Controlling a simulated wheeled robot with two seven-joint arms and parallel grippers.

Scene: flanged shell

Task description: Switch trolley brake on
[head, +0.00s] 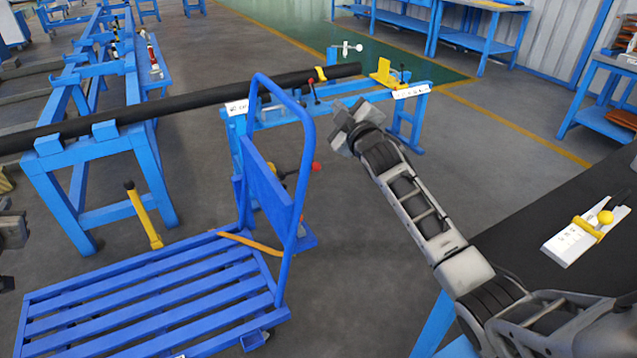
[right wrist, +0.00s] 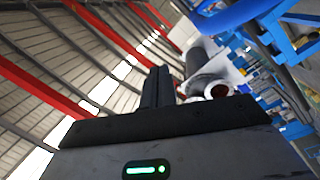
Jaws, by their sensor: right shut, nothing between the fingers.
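The blue trolley (head: 150,305) stands at lower left in the head view, with a slatted deck and a tall blue push handle (head: 303,200). A yellow lever with a black grip (head: 143,215) stands tilted beyond the deck; I cannot tell whether it belongs to the trolley. A dark grey part at the head view's left edge seems to be my left gripper (head: 12,232), mostly cut off.
A long black pipe (head: 205,98) rests on blue stands behind the trolley. Red-knobbed levers (head: 316,166) show behind the handle. A dark table (head: 560,215) with a white and yellow fixture (head: 585,237) stands at right. Floor between trolley and table is clear.

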